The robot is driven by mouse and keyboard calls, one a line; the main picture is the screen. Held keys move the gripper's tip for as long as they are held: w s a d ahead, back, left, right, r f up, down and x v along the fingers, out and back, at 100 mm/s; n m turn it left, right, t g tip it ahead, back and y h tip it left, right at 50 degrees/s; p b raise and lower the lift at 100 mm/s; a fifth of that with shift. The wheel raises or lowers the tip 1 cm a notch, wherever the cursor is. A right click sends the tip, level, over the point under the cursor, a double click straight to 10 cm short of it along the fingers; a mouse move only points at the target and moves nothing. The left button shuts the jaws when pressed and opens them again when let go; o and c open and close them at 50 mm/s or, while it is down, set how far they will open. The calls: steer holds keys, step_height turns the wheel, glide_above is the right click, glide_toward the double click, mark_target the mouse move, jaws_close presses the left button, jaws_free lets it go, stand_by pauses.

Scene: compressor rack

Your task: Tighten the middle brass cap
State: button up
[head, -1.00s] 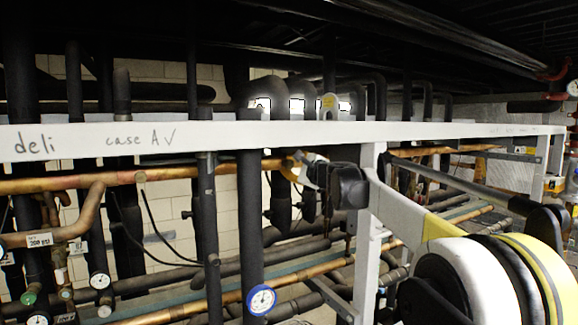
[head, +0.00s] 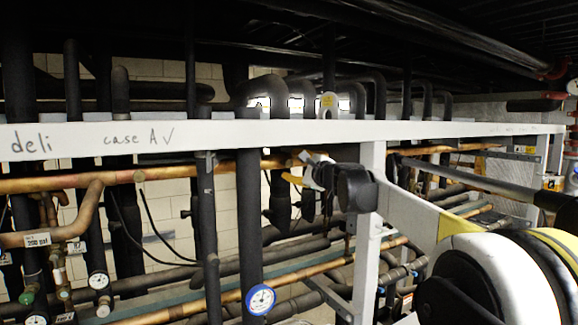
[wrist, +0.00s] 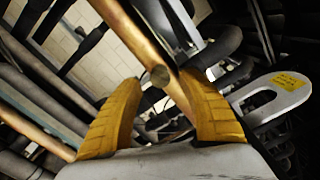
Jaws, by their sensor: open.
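In the wrist view a small round brass cap (wrist: 159,76) on a slanting copper pipe (wrist: 137,35) shows between the tips of the two yellow fingers. My gripper (wrist: 160,84) is open, one finger on each side of the cap in the picture; I cannot tell whether either finger touches it. In the head view my gripper (head: 296,171) is at the copper pipe (head: 220,170), just under the white beam, and hides the pipe there. Another small cap (head: 140,175) sits on this pipe to the left. Which cap is the middle one is unclear.
The white beam (head: 230,133) with handwriting runs above the pipe. A black vertical pipe (head: 249,220) stands left of my gripper. A grey bracket (wrist: 275,92) with a yellow label lies right of the fingers. A blue-rimmed gauge (head: 261,299) hangs below.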

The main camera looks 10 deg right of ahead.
steer(key=v, duration=0.9)
steer(key=shift+s, duration=0.3)
steer(key=shift+d+r, duration=0.1)
